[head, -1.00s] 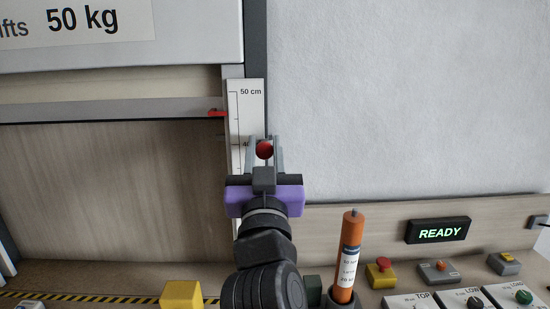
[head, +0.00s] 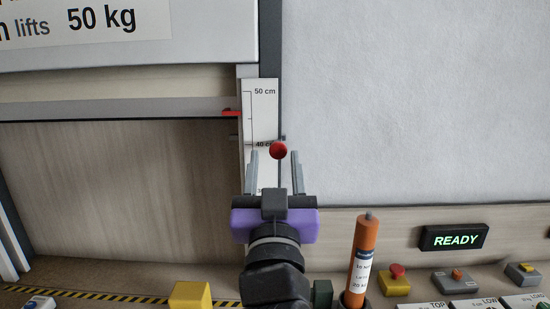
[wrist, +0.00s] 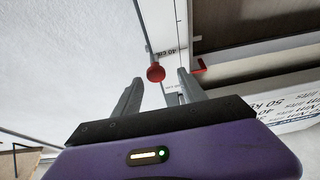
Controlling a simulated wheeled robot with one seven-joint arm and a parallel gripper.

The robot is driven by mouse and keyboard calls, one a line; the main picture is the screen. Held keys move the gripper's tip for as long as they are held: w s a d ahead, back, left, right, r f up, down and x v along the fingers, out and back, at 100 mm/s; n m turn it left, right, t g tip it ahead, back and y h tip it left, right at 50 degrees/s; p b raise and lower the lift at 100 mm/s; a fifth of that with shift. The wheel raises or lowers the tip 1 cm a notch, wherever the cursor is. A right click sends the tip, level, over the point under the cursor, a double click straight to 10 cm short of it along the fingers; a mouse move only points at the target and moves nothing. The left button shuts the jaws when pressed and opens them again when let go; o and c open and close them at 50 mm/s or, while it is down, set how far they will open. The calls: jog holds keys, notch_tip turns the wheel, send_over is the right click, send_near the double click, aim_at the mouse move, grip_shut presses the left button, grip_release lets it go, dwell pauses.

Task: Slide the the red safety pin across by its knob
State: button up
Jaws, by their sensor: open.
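The red knob (head: 278,150) of the safety pin stands out at the right edge of the white height scale, near the 40 cm mark. It also shows in the wrist view (wrist: 155,73), ahead of the fingertips and roughly between them. My gripper (head: 274,155) is open, its two grey fingers spread apart, with the purple body below the knob. In the wrist view the gripper (wrist: 159,76) holds nothing. The pin's shaft behind the knob is hidden.
A red pointer (head: 231,113) sits on the shutter's grey bottom bar (head: 120,108), left of the scale (head: 260,95). An orange cylinder (head: 364,250) stands right of my arm. A READY display (head: 454,237) and several control boxes are at the right. A yellow block (head: 190,295) is lower left.

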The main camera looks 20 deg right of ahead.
jog(key=b+v, duration=0.1)
jog(key=v, duration=0.2)
jog(key=shift+s+a+f, duration=0.1)
jog(key=shift+s, duration=0.25)
